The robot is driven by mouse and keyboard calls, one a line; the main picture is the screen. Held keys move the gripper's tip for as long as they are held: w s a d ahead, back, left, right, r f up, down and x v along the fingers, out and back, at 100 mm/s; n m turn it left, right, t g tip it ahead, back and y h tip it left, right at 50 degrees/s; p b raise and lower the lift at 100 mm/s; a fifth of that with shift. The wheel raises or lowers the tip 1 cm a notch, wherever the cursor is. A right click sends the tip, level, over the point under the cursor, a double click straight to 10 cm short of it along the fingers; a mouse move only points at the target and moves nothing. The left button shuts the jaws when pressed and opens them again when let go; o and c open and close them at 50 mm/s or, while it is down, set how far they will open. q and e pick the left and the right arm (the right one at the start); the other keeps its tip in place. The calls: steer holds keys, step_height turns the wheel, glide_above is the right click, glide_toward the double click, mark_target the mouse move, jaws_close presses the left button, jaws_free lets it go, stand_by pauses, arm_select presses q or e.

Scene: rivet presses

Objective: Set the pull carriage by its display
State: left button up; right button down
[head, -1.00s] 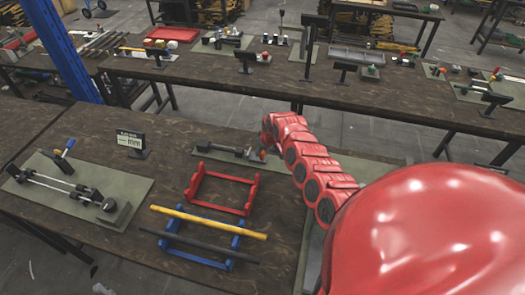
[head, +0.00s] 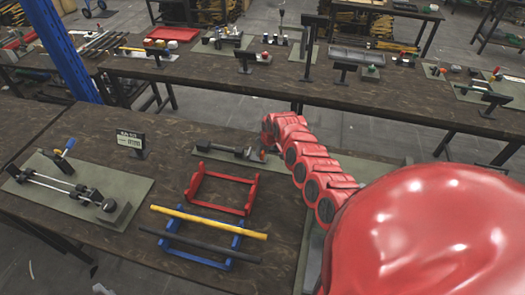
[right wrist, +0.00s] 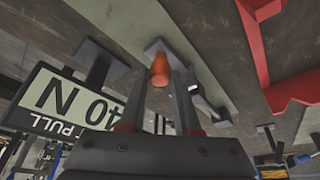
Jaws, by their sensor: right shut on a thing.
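The pull display (right wrist: 70,105) shows upside down at the left of the right wrist view and reads "40 N". "PULL" shows at its edge. My right gripper (right wrist: 160,85) is shut on a small orange handle (right wrist: 160,66). In the head view my right gripper (head: 263,151) is small at the end of the red arm, at the right end of a dark device (head: 236,152) on a narrow green mat. I take this for the pull carriage; its far parts are hidden by the arm. My left gripper is not in view.
A red rack (head: 192,186) stands near the gripper. A blue rack (head: 171,226) bears a yellow rod (head: 208,222) and a black rod. At the left, a rod device (head: 60,185) sits on a mat near another display (head: 130,141). A second table lies behind.

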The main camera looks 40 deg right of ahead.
stand_by(0.5)
steer(key=shift+w+r+p, duration=0.1)
steer(key=shift+r+p, duration=0.05)
steer(key=shift+p, duration=0.15)
steer(key=c, duration=0.6)
jaws_free()
